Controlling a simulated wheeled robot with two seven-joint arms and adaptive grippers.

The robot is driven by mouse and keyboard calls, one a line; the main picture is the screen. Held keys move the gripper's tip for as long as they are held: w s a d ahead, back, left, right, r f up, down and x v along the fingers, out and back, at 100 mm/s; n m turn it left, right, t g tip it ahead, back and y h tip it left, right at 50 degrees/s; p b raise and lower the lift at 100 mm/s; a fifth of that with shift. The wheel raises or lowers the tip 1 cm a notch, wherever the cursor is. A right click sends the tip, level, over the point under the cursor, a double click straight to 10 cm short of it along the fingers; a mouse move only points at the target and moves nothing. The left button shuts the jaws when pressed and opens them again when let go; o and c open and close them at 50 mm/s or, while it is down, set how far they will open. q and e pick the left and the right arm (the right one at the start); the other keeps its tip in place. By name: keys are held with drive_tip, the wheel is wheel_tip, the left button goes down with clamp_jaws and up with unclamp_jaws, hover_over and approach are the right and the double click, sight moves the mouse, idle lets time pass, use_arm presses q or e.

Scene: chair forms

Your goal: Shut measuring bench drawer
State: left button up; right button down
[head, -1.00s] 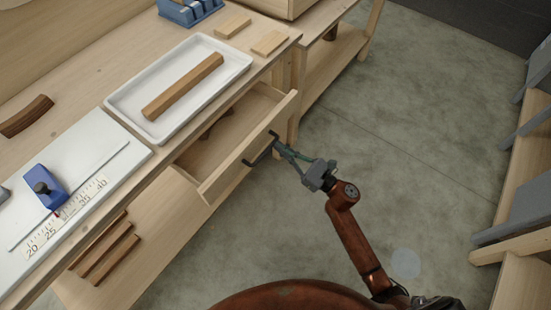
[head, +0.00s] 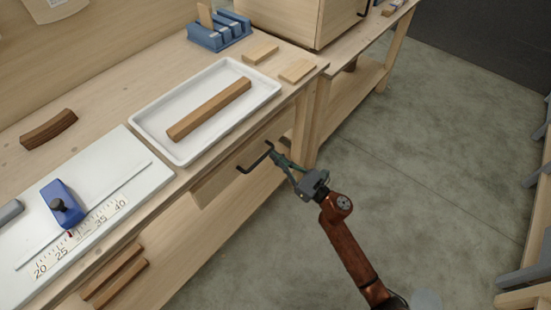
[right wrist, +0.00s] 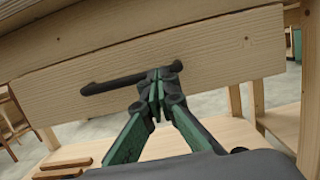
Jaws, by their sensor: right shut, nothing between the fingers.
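The measuring bench drawer (head: 222,178) sits under the bench top with its front close to the bench edge. None of its inside shows in the head view. Its dark bar handle (head: 256,158) sticks out from the front. My right gripper (head: 276,156) is shut and empty, at the right end of the handle. In the right wrist view, the closed fingertips (right wrist: 160,76) are against or just before the drawer front (right wrist: 215,60), overlapping the right end of the handle (right wrist: 115,84). I cannot tell whether they touch. My left gripper is not in view.
On the bench top stand a white tray (head: 150,124) with a wooden bar (head: 210,109), a measuring board (head: 110,165) with a blue stop (head: 62,203), and a blue rack (head: 219,34). Wooden strips (head: 118,280) lie on the lower shelf. Open floor (head: 430,150) lies to the right.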

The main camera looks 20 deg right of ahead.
drive_tip(key=shift+r, duration=0.1)
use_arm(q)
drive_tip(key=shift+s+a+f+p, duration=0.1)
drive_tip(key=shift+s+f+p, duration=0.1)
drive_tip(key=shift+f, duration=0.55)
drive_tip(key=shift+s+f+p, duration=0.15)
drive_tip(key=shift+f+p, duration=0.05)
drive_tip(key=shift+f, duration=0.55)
use_arm(e)
drive_tip(key=v, duration=1.4)
drive_tip(key=shift+d, duration=0.1)
